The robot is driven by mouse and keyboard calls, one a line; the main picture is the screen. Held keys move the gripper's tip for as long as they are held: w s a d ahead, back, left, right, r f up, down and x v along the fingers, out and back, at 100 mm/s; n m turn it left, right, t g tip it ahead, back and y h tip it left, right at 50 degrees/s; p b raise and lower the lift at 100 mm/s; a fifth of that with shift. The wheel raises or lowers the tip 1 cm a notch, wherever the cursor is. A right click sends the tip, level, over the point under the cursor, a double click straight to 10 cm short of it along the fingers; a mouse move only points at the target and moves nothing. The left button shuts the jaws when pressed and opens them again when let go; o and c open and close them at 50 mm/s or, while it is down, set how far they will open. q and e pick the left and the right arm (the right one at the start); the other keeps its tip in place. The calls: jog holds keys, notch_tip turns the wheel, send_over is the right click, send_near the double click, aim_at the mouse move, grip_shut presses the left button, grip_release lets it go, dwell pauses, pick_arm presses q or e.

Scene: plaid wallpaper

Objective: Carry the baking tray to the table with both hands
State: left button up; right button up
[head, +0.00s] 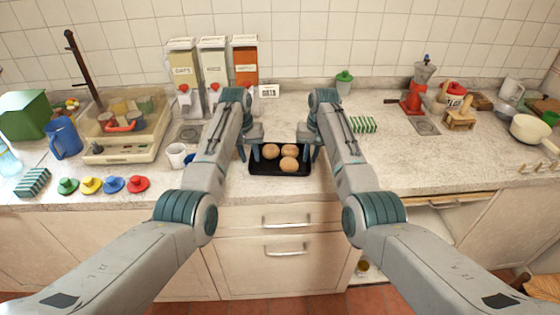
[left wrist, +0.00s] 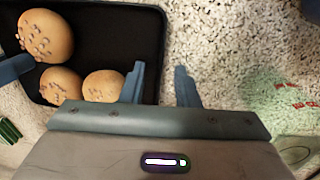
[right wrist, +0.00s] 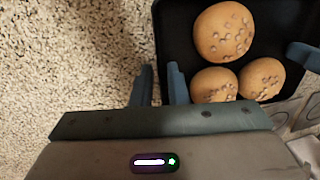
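The black baking tray (head: 280,173) lies on the countertop with three round rolls (head: 289,164) in it. My left gripper (head: 249,151) is at the tray's left side. In the left wrist view its fingers (left wrist: 160,86) are apart, one on each side of the tray's rim (left wrist: 163,45). My right gripper (head: 309,152) is at the tray's right side. In the right wrist view its fingers (right wrist: 160,84) stand closer together, astride the rim (right wrist: 155,30), with a narrow gap between them. The rim between the fingertips is partly hidden.
A white mug (head: 176,155) stands left of the tray. Colored lidded pieces (head: 112,184) and a blue jug (head: 63,138) are further left. Dispensers (head: 214,70) stand at the back. The counter right of the tray is mostly clear.

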pick_arm(q)
jog(key=shift+c, duration=0.7)
pick_arm(e)
jog(key=shift+c, duration=0.6)
pick_arm(q)
grip_shut()
pick_arm(e)
grip_shut()
pick_arm(q)
jog(key=shift+r, duration=0.15)
pick_arm(e)
jog(key=shift+r, duration=0.15)
